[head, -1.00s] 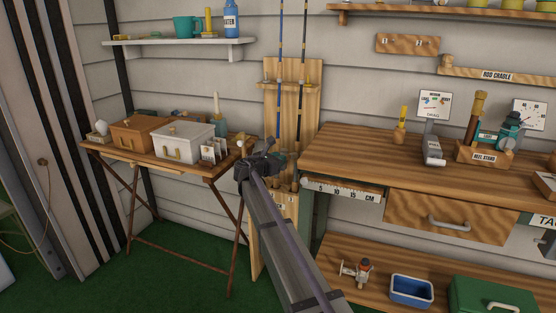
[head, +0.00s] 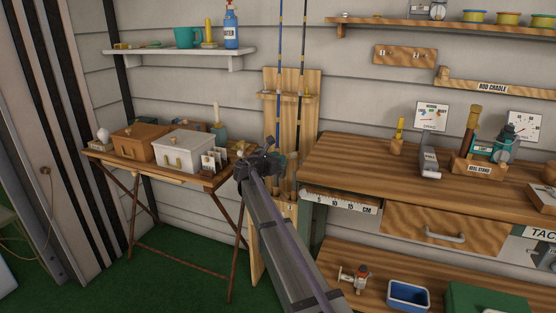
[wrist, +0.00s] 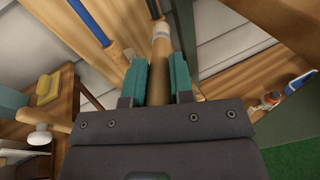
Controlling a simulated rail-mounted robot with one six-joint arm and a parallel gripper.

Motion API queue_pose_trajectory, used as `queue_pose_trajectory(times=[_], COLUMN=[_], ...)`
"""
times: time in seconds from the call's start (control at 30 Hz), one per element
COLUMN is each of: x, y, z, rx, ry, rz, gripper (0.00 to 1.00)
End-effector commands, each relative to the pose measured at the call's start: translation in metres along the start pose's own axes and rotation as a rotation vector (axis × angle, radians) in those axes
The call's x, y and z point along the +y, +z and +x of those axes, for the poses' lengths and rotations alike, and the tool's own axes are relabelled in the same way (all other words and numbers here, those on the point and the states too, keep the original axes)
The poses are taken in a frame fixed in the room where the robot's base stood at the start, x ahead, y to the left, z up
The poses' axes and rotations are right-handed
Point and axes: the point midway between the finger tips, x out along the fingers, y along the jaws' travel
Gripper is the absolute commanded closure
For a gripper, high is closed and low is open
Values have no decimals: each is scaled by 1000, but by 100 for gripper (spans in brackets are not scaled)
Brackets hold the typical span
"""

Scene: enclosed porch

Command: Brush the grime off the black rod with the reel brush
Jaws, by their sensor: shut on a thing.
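The black rod (head: 303,55) stands upright at the right of the wooden rod rack (head: 313,100), beside a blue rod (head: 280,55). My gripper (head: 275,153) is in front of the rack's middle. In the wrist view its teal fingers (wrist: 157,82) are shut on a tan grip with a pale collar, which looks like the handle of the black rod (wrist: 159,60). The blue rod (wrist: 88,18) passes close at the left there. I cannot surely pick out the reel brush. No grime can be made out on the rod at this size.
A folding table (head: 205,183) with boxes and a green bottle stands at the left. The workbench (head: 345,150) at the right holds a yellow-topped wooden piece (head: 398,135) and a reel stand (head: 478,165). A lower shelf (head: 335,285) carries a blue tray (head: 408,294).

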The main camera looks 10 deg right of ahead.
Motion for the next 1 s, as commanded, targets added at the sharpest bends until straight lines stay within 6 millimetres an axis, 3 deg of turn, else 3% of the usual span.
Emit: queue_pose_trajectory(times=[0.17,0.4,0.63,0.83,1.0], x=[0,-3,-3,-7,-7], y=[-5,-27,-29,-48,-47], z=[0,4,4,6,6], rx=[0,0,0,0,0], ry=[0,0,0,0,0], rz=[0,0,0,0,0], gripper=[100,100,100,100,100])
